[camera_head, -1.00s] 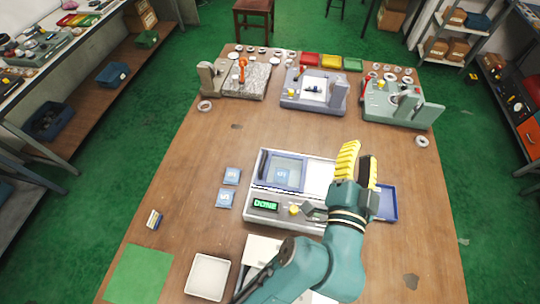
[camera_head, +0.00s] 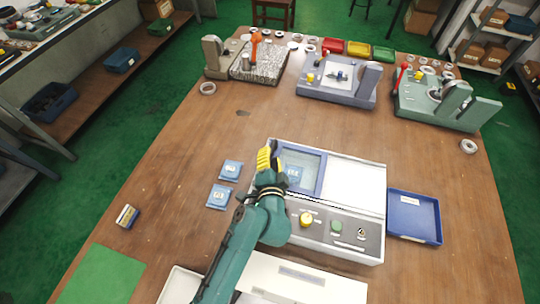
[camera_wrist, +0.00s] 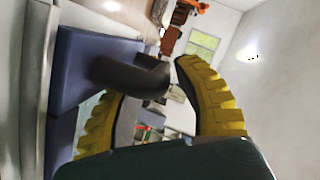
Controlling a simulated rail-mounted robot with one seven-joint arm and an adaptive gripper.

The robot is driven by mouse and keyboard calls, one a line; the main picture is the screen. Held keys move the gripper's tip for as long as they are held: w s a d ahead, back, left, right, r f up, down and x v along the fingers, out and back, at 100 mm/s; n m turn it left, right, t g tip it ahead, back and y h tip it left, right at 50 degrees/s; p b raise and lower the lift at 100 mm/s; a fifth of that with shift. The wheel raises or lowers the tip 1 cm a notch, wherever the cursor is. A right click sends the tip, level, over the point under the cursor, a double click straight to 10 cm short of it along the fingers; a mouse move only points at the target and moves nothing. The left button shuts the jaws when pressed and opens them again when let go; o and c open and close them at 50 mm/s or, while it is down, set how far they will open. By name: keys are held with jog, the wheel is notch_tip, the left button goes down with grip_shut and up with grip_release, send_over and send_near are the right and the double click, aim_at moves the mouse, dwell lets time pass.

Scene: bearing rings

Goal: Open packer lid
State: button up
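The packer (camera_head: 355,185) is a pale machine in the middle of the table. Its lid (camera_head: 318,165), a blue frame around a clear window, lies closed at the machine's left, and a blue packet shows through it. My gripper (camera_head: 267,157) is at the lid's left edge in the head view. In the wrist view my yellow, ridged fingers (camera_wrist: 155,88) are spread apart. A dark curved handle (camera_wrist: 125,75) on the blue lid edge (camera_wrist: 85,70) lies between or just beyond them; contact cannot be told. My arm hides the packer's left front.
Two blue packets (camera_head: 219,196) lie left of the packer. A blue tray (camera_head: 414,217) stands at its right. The front panel has a yellow knob (camera_head: 306,219) and a green button (camera_head: 336,227). Fixtures and rings line the back; table between is clear.

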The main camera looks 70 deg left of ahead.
jog(key=shift+w+a+f, duration=0.1)
jog(key=shift+w+a, duration=0.05)
jog(key=shift+a, duration=0.3)
grip_shut()
jog(key=shift+d, duration=0.1)
jog(key=shift+f, duration=0.1)
